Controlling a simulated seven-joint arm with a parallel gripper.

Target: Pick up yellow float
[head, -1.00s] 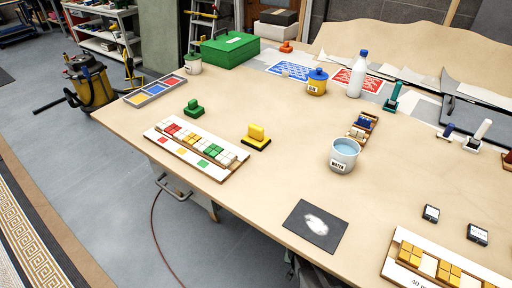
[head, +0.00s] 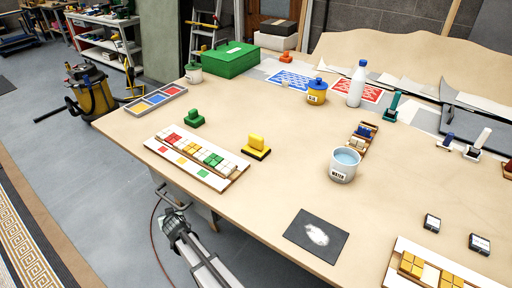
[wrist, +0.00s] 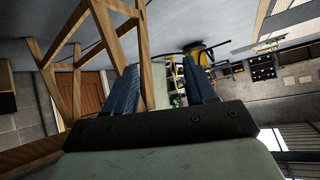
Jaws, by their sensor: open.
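The yellow float (head: 256,145), a yellow block with a raised grip on a dark base, stands upright on the wooden table, right of the white mosaic panel. My gripper (head: 173,222) shows at the end of my grey arm, low in the head view, beside the table's front edge. It is apart from the float, in front of it and to the left. In the wrist view my gripper (wrist: 148,55) has its two blue-grey fingers spread, with nothing between them. The wrist view shows the room, not the float.
The mosaic panel (head: 197,158) with coloured tiles lies left of the float, with a green float (head: 194,118) behind it. A water cup (head: 344,166) stands to the right, and a dark sheet (head: 316,236) lies near the front edge. The table between float and cup is clear.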

